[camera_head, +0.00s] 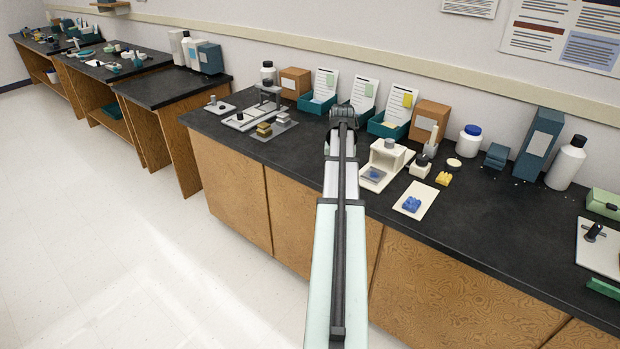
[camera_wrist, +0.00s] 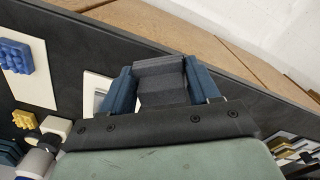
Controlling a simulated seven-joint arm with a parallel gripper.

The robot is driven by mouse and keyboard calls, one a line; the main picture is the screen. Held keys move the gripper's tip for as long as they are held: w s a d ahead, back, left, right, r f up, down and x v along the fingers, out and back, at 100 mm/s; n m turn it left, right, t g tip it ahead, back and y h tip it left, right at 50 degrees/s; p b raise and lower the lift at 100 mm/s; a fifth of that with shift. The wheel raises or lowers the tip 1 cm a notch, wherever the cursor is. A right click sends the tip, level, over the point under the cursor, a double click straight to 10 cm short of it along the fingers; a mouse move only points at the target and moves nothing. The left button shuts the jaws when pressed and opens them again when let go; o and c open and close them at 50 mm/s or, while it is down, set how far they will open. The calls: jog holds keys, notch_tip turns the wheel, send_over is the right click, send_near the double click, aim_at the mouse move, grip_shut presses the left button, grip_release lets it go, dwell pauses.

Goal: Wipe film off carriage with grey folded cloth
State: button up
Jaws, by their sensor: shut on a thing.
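My gripper (camera_wrist: 160,72) is shut on a dark grey folded cloth (camera_wrist: 160,85), held between its two blue fingers in the wrist view. In the head view my own arm hides the fingers and the cloth. A white stand (camera_head: 388,152) with a blue-grey block (camera_head: 375,174) on its base is just right of my wrist. Part of a white frame, perhaps this stand, shows beside the left finger in the wrist view (camera_wrist: 92,82). I cannot tell for sure which part is the carriage, and no film is distinguishable. Contact between cloth and anything below cannot be told.
A white plate (camera_head: 408,207) with a blue studded block (camera_head: 412,203) lies at the bench front. A yellow block (camera_head: 443,179) and a dark-lidded jar (camera_head: 420,166) stand nearby. Teal trays with cards (camera_head: 388,128) line the back. Bare black bench (camera_head: 480,225) lies to the right.

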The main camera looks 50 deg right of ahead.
jog(key=s+d+r+m, duration=0.1)
jog(key=s+d+m, duration=0.2)
jog(key=d, duration=0.4)
jog(key=s+d+m, duration=0.3)
jog(key=d, duration=0.5)
jog(key=shift+s+d+r+m, duration=0.2)
jog(key=shift+s+r+m, duration=0.05)
jog(key=shift+r+m, duration=0.1)
jog(key=shift+f, duration=0.1)
jog(key=shift+f, duration=2.75)
